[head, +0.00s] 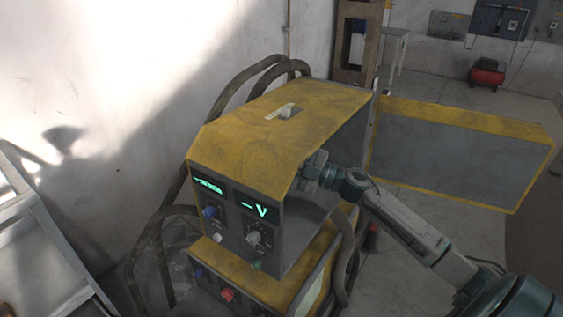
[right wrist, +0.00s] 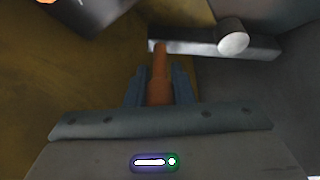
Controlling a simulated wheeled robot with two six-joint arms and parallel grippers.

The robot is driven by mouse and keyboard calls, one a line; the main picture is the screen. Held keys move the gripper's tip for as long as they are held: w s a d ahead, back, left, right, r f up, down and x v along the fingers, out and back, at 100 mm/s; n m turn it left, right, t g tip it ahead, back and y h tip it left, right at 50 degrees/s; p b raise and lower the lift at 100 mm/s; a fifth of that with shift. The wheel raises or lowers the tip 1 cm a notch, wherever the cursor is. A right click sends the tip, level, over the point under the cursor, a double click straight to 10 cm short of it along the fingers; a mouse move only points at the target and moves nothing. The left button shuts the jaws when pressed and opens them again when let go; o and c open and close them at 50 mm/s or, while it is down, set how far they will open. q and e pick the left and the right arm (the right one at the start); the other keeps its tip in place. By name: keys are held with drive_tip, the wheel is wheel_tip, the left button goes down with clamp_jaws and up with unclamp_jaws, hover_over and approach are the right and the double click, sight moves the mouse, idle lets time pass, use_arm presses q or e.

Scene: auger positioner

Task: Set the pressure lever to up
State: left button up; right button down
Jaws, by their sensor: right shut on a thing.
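An orange-brown lever (right wrist: 159,62), which looks like the pressure lever, shows in the right wrist view, its far end by a grey bar (right wrist: 205,46). My right gripper (right wrist: 158,86) is shut on the lever, one finger on each side. In the head view my right gripper (head: 312,168) reaches into the open side of the yellow and grey machine (head: 240,150). The lever is hidden there behind the machine's casing and my arm. My left gripper is not in view.
A round pale knob (right wrist: 233,38) sits on the grey bar, right of the lever. The machine's side door (head: 450,155) stands open to the right. Thick hoses (head: 165,230) run along the machine's left. A metal frame (head: 40,250) stands at the far left.

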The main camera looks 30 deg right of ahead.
idle(0.3)
drive_tip(key=c, duration=1.3)
unclamp_jaws()
drive_tip(key=shift+o, duration=0.2)
drive_tip(key=shift+s, duration=0.1)
drive_tip(key=shift+s+d+f+b, duration=0.3)
drive_tip(key=shift+s+d+b, duration=0.15)
drive_tip(key=shift+b, duration=0.1)
drive_tip(key=p+v, duration=0.1)
drive_tip(key=v, duration=0.8)
drive_tip(key=shift+s+r, duration=0.15)
drive_tip(key=shift+r, duration=0.05)
drive_tip(key=shift+d, duration=0.15)
